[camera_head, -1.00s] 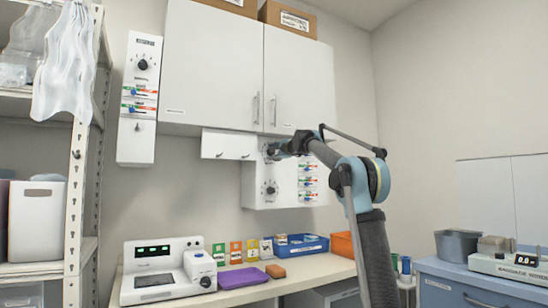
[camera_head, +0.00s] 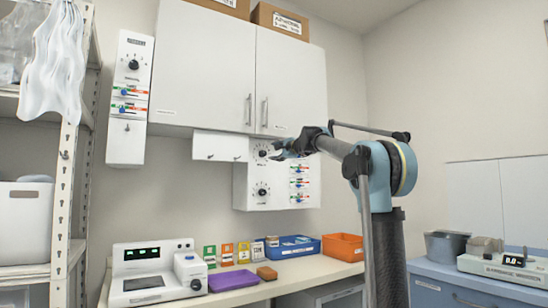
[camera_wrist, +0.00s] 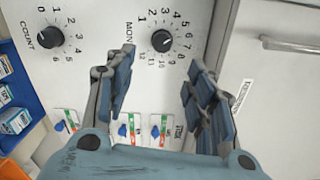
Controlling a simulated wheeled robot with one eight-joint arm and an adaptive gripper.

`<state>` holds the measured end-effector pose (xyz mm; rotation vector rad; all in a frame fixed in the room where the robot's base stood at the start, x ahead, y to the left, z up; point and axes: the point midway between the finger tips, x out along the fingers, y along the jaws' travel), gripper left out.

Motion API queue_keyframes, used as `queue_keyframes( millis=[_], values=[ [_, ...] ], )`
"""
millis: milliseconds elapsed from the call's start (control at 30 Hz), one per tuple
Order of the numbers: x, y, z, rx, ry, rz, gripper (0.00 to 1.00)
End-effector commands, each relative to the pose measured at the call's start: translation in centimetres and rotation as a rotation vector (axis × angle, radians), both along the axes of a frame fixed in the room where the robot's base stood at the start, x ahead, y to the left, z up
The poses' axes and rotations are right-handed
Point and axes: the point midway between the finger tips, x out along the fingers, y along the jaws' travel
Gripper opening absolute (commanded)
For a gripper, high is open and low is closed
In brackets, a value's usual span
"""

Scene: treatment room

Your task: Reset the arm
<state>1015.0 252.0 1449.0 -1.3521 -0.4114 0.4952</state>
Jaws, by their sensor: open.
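My gripper (camera_head: 284,148) is in the middle of the head view, reaching left from the raised arm. It is beside the white dial panel (camera_head: 240,187) on the wall. In the wrist view, my gripper (camera_wrist: 158,80) is open with its two fingers apart and nothing between them. Beyond the fingertips is a black knob (camera_wrist: 162,41) with a numbered scale. A second black knob (camera_wrist: 49,37), labelled COUNT, is to its left. Blue sliders (camera_wrist: 122,130) on coloured scales show below, partly hidden by the gripper.
White wall cabinets (camera_head: 203,70) hang above the gripper. The counter holds a white device (camera_head: 150,270), a purple pad (camera_head: 234,281), a brown block (camera_head: 266,273), coloured cards, a blue tray (camera_head: 292,252) and an orange bin (camera_head: 342,248). A metal shelf (camera_head: 66,180) stands at left. A blue cabinet (camera_head: 440,285) stands at right.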

Motion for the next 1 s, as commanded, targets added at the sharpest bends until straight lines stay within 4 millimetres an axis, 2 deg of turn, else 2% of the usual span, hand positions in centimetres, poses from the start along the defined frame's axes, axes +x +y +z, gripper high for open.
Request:
queue_keyframes(
  millis=[733, 867, 1000],
  values=[
    [-0.9, -0.4, -0.3, -0.010, -0.003, 0.004, 0.50],
    [-3.0, -0.7, -1.8, -0.076, -0.017, 0.034, 0.50],
    [-7.2, -1.2, -5.7, -0.216, -0.038, 0.098, 0.50]
  ],
)
